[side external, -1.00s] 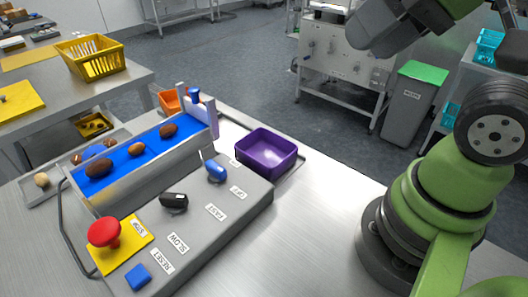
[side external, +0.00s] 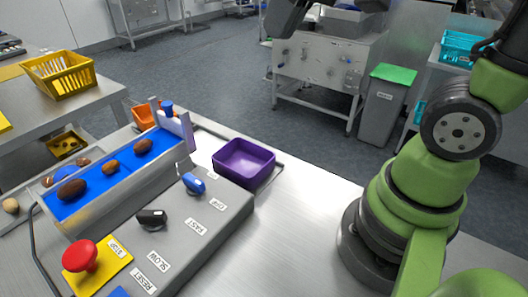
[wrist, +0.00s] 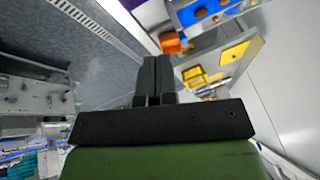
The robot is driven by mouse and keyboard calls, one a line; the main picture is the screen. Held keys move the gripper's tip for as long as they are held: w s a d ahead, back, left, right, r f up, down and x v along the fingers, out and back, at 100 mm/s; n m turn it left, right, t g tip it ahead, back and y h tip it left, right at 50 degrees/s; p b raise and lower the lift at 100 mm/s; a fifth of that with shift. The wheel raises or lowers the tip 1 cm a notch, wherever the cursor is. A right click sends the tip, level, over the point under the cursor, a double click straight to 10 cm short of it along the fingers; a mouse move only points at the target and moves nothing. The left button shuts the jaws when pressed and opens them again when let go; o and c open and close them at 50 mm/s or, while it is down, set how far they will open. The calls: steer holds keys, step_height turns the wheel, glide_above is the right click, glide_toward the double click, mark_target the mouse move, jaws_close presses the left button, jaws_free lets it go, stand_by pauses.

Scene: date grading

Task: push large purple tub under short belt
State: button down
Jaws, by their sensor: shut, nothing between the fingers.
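The large purple tub (side external: 243,163) stands upright and empty-looking on the steel table, right of the short belt's far end and apart from it. The short blue belt (side external: 95,182) carries several brown dates and has a pale purple gate (side external: 178,130) at its far end. In the wrist view, the belt (wrist: 188,14) shows at the top, and a purple patch (wrist: 150,12), apparently the tub, is cut by the top edge. My gripper (wrist: 153,62) is shut and empty in the wrist view, with nothing touching its fingertips. Its fingertips are out of the side view.
A control box with a red stop button (side external: 84,255), a black knob (side external: 152,217) and a blue knob (side external: 193,184) stands beside the belt. An orange tub (side external: 143,116) sits behind the gate. Bare table (side external: 290,220) lies right of the purple tub.

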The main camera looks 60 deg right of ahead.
mark_target(268, 162)
steer(key=w+d+f+n+g, duration=0.1)
steer(key=w+f+g, duration=0.1)
steer(key=w+f, duration=0.5)
steer(key=w+d+f+g, duration=0.1)
steer(key=w+f, duration=0.2)
steer(key=f, duration=0.3)
steer(key=w+d+f+n+g+h, duration=0.1)
steer(key=w+f+g, duration=0.1)
steer(key=f, duration=0.4)
steer(key=w+d+f+n+g, duration=0.1)
steer(key=w+f, duration=0.3)
steer(key=f, duration=0.2)
steer(key=shift+w+f+g, duration=0.3)
steer(key=shift+w+f, duration=0.05)
steer(key=shift+w, duration=0.05)
steer(key=shift+s+f, duration=0.2)
steer(key=shift+f, duration=0.05)
steer(key=s, duration=1.1)
steer(key=shift+s, duration=0.25)
steer(key=shift+s+f, duration=0.15)
steer(key=shift+f, duration=0.7)
